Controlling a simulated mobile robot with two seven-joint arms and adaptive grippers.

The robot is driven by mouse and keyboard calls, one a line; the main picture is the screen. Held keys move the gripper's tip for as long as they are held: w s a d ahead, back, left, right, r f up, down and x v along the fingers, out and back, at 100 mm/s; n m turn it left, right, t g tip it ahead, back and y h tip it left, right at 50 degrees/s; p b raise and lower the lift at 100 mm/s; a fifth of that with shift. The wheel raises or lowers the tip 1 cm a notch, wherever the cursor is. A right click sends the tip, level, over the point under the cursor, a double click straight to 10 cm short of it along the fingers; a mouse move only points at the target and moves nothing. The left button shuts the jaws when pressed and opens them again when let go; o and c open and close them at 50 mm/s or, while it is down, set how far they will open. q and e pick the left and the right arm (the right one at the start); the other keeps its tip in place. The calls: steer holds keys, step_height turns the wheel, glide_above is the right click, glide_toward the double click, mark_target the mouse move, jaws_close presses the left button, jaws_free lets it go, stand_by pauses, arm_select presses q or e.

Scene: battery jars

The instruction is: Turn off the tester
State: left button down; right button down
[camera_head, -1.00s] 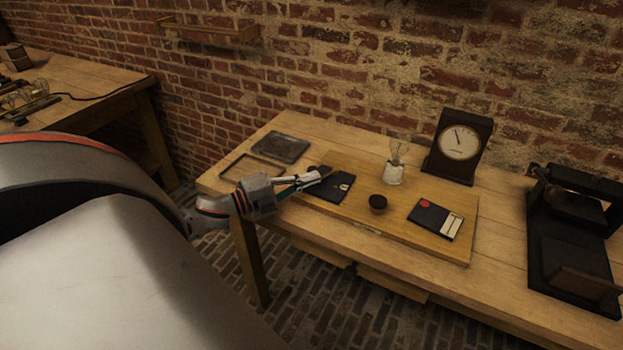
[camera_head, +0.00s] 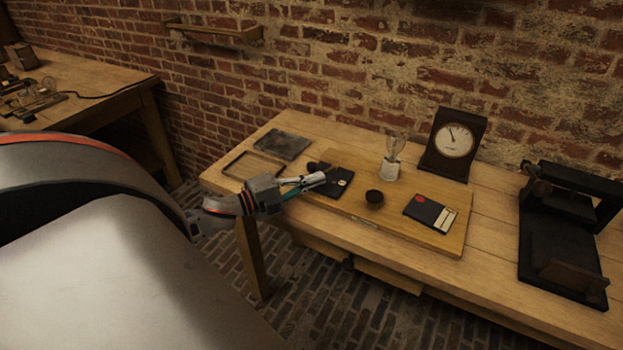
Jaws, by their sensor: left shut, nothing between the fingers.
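A wooden board (camera_head: 400,229) on the table carries a glass bulb on a white base (camera_head: 391,168), a round dark knob-like piece (camera_head: 374,199), a black plate with a red dot and a pale strip (camera_head: 430,213), and another black plate (camera_head: 335,188) at its left end. I cannot tell which of these parts is the tester's switch. My left gripper (camera_head: 318,180) is shut and empty. Its fingertips are over or against the left black plate and hide part of it; contact cannot be told.
A dial in a dark wooden case (camera_head: 454,142) stands behind the board. A black apparatus (camera_head: 566,240) stands at the right. A grey slate-like plate (camera_head: 283,144) and an empty wooden frame (camera_head: 252,166) lie at the table's left end.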

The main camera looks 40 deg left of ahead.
arm_select(q)
steer(key=shift+s+f, duration=0.1)
steer(key=shift+s, duration=0.95)
steer(key=v, duration=0.2)
steer(key=a+v, duration=0.1)
steer(key=v, duration=0.4)
steer(key=shift+a+b, duration=0.3)
steer(key=shift+a, duration=0.2)
arm_select(e)
steer(key=shift+s+d+f, duration=0.25)
steer(key=shift+f, duration=0.2)
